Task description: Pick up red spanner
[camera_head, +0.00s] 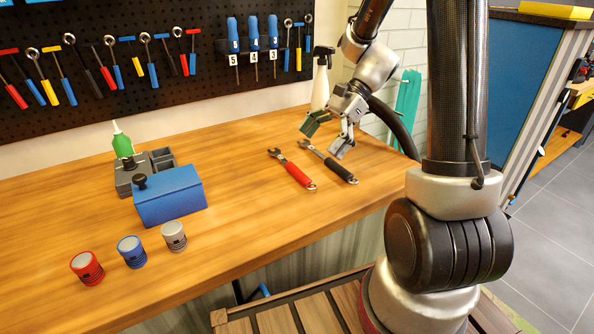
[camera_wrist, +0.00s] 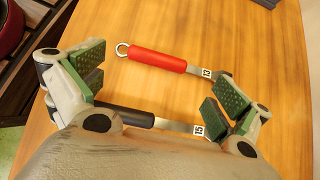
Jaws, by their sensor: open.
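The red spanner (camera_head: 297,173) lies flat on the wooden workbench (camera_head: 240,240), its red handle toward the front right. In the wrist view the red spanner (camera_wrist: 158,61) lies beyond my fingers, with a ring at its left end and a label 13 near its head. A black-handled spanner (camera_head: 338,168) lies beside it to the right; in the wrist view this black spanner (camera_wrist: 130,116), labelled 15, shows nearer, partly hidden by my gripper. My gripper (camera_head: 329,136) is open and empty above the black spanner, and its green pads (camera_wrist: 160,85) show wide apart.
A white spray bottle (camera_head: 321,80) stands behind my gripper. A blue box (camera_head: 170,196), a grey organiser (camera_head: 132,175) and a green bottle (camera_head: 122,141) stand at the left. Red (camera_head: 87,267), blue (camera_head: 132,251) and grey (camera_head: 174,236) cans stand in front. The bench between cans and spanners is clear.

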